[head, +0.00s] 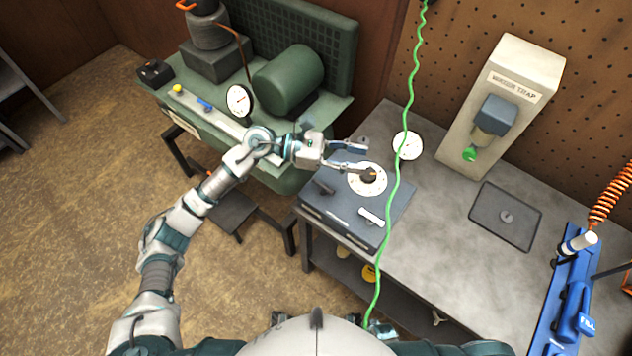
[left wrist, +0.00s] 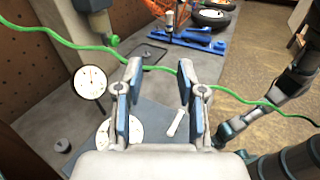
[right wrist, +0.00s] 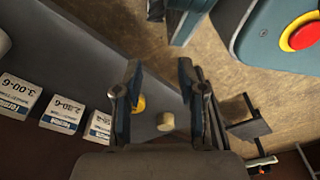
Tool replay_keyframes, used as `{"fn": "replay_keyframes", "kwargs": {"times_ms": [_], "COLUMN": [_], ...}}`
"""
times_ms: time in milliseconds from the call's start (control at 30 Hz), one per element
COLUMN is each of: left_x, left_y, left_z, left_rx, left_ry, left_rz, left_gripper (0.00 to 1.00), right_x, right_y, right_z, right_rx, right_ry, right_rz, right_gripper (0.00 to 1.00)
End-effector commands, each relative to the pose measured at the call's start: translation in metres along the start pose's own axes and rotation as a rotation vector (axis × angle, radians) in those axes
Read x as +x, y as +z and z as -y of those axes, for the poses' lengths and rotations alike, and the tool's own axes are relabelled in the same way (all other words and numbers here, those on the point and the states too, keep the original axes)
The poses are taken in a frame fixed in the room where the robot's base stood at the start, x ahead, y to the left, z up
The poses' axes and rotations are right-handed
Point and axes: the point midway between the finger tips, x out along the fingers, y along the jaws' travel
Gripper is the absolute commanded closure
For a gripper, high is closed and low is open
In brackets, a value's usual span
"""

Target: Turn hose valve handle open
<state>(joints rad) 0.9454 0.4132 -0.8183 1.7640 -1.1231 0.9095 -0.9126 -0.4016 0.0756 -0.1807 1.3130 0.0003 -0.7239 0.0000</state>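A grey box (head: 335,215) on the workbench carries a white dial with a dark centre knob (head: 368,180) and a short white bar handle (head: 371,217). I cannot tell for sure which part is the hose valve handle. My left gripper (head: 358,157) is open and empty above the box's back edge, close to the dial. My right gripper (right wrist: 160,75) is open, with a yellow round part (right wrist: 138,103) and a cream block (right wrist: 166,121) seen beyond its fingers; contact is unclear.
A green hose (head: 400,195) hangs in front of the box. The workbench (head: 440,240) also bears a flat dark tray (head: 505,215), a water trap panel (head: 515,90) and a blue fill fixture (head: 570,295). A green compressor (head: 290,80) stands left. Small boxes (right wrist: 62,113) sit near my right gripper.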

Motion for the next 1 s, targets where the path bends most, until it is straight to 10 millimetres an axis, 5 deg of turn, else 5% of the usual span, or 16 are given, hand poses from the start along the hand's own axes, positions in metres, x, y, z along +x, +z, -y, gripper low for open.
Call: {"fn": "replay_keyframes", "kwargs": {"times_ms": [200, 300, 433, 567, 1000], "left_x": [-0.088, -0.132, -0.161, -0.158, -0.096], "left_y": [-0.048, -0.050, -0.052, -0.064, -0.149], "left_z": [-0.027, -0.035, -0.037, -0.037, -0.030], "left_rx": [0.364, 0.404, 0.417, 0.415, 0.413], "left_ry": [-0.216, -0.272, -0.307, -0.316, -0.320], "left_rz": [-0.712, -0.894, -0.999, -1.016, -1.017], "left_gripper": [0.61, 0.61, 0.61, 0.61, 0.61], "right_x": [0.000, 0.000, 0.000, 0.000, 0.004], "right_y": [0.003, 0.005, 0.006, 0.005, 0.014], "right_z": [-0.017, -0.028, -0.030, -0.022, -0.006], "right_rx": [-0.003, -0.002, -0.002, -0.001, -0.001], "right_ry": [0.023, 0.037, 0.040, 0.028, 0.008], "right_rz": [0.005, 0.009, 0.010, 0.008, 0.015], "right_gripper": [0.60, 0.60, 0.60, 0.60, 0.60]}}
